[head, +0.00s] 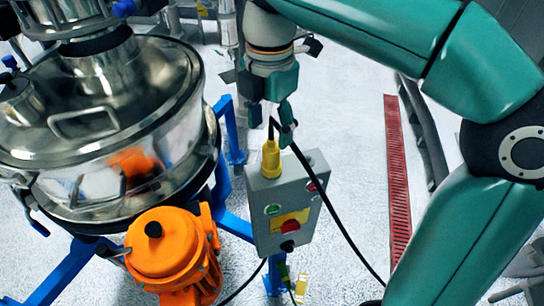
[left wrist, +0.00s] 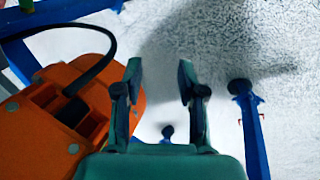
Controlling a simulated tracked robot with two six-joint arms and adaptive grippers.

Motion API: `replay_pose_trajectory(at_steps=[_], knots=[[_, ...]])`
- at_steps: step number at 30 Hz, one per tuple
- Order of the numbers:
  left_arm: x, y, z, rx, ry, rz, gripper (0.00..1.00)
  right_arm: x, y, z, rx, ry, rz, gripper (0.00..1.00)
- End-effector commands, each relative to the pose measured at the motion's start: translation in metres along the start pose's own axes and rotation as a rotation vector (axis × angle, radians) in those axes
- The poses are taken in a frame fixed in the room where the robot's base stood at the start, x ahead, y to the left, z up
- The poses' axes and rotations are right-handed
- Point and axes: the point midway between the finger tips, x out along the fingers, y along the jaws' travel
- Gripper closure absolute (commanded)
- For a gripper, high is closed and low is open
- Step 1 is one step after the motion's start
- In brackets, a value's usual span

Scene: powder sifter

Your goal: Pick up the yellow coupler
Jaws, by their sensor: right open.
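The yellow coupler (head: 270,157) stands upright at the top edge of the grey control box (head: 258,198), with a black cable coming out of its top. My right gripper (head: 272,115) is just above the coupler with its fingers pointing down. It is open and does not hold the coupler. The cable passes close by its fingers; whether they touch it I cannot tell. My left gripper (left wrist: 160,78) shows only in the left wrist view, open and with nothing between its fingers, beside an orange housing (left wrist: 50,95).
A shiny steel sifter (head: 100,120) fills the left, with an orange motor (head: 170,250) below it. Blue frame legs (head: 222,150) stand behind the control box. A black cable hangs to the box's right. Pale floor and a red grate (head: 397,180) lie beyond.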

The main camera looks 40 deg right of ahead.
Motion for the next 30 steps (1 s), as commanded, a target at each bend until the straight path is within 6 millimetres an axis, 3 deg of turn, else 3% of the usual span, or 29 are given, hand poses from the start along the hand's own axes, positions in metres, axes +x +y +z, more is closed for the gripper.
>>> replay_pose_trajectory(at_steps=[10, 18, 27, 30], knots=[[0.004, -0.001, 0.000, 0.000, 0.000, 0.000, 0.60, 0.028, 0.000, -0.001, -0.003, 0.000, -0.002, 0.38], [0.006, -0.002, 0.000, 0.000, 0.000, 0.000, 0.60, 0.064, -0.002, -0.001, -0.003, 0.000, -0.003, 0.38], [0.006, -0.002, 0.000, 0.000, 0.000, 0.000, 0.60, 0.070, -0.001, -0.001, -0.004, 0.000, 0.000, 0.38], [0.006, -0.002, 0.000, 0.000, 0.000, 0.000, 0.60, 0.070, -0.001, -0.001, -0.004, 0.000, 0.000, 0.52]])
